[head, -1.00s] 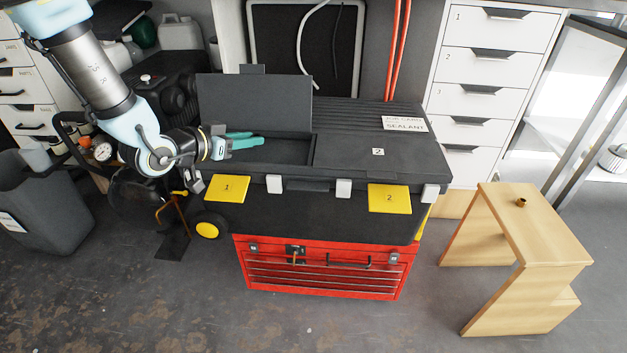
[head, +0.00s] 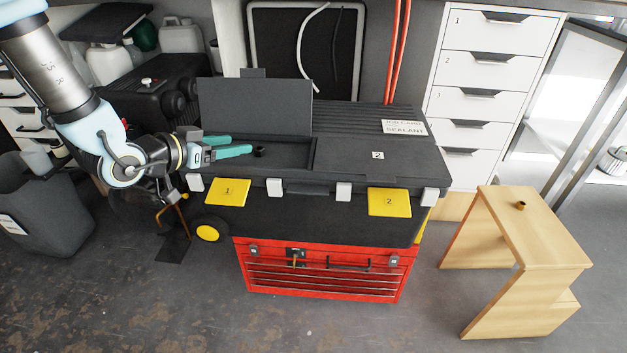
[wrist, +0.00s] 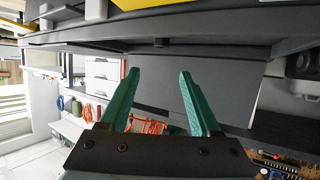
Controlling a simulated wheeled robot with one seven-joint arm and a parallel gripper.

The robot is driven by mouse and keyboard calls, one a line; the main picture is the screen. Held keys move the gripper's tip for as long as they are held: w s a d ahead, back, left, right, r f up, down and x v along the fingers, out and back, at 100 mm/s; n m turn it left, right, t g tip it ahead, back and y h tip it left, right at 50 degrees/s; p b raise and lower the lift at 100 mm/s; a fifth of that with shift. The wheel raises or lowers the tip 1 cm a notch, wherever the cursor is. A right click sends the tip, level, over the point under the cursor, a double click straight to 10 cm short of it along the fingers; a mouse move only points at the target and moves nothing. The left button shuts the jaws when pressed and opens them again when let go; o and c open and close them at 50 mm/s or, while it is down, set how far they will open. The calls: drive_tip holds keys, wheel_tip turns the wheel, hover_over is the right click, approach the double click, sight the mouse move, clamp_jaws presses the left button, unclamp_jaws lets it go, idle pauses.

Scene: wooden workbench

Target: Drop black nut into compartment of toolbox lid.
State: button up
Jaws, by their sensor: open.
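The black nut (head: 259,151) is in the open compartment (head: 285,155) of the toolbox lid (head: 405,160), towards its left part. My gripper (head: 241,145) has its two teal fingers spread apart, with nothing between them. Its tips are just left of the nut and apart from it. In the wrist view, the open fingers (wrist: 159,72) point towards the compartment. A small dark piece (wrist: 161,42) beyond the tips there looks like the nut.
The compartment's raised flap (head: 255,104) stands behind my fingers. Yellow labels 1 (head: 228,191) and 2 (head: 389,202) are on the toolbox front. A wooden stool (head: 540,240) at the right bears a small brass-coloured piece (head: 521,205). A red tool chest (head: 320,270) is below.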

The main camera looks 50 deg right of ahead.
drive_tip(key=v, duration=0.5)
drive_tip(key=shift+a+r, duration=0.1)
drive_tip(key=shift+a, duration=0.1)
drive_tip(key=w+a+f+n+t+y, duration=0.1)
drive_tip(key=w+a+n+t+y, duration=0.3)
drive_tip(key=w+a, duration=0.45)
drive_tip(key=w+a+n+y, duration=0.3)
drive_tip(key=a+n+y, duration=0.45)
drive_tip(key=a, duration=1.35)
drive_tip(key=s+a+r+n+g+y, duration=0.25)
drive_tip(key=s+a+n, duration=0.25)
drive_tip(key=s+a, duration=0.25)
drive_tip(key=w+p+v, duration=0.2)
drive_tip(key=p+v, duration=0.8)
drive_tip(key=p, duration=0.1)
drive_tip(key=w+r+p+v, duration=0.1)
drive_tip(key=w+p+v, duration=0.1)
drive_tip(key=p+v, duration=0.9)
drive_tip(key=shift+w+a+g+h, duration=0.3)
drive_tip(key=shift+w+g, duration=0.05)
drive_tip(key=shift+w, duration=0.1)
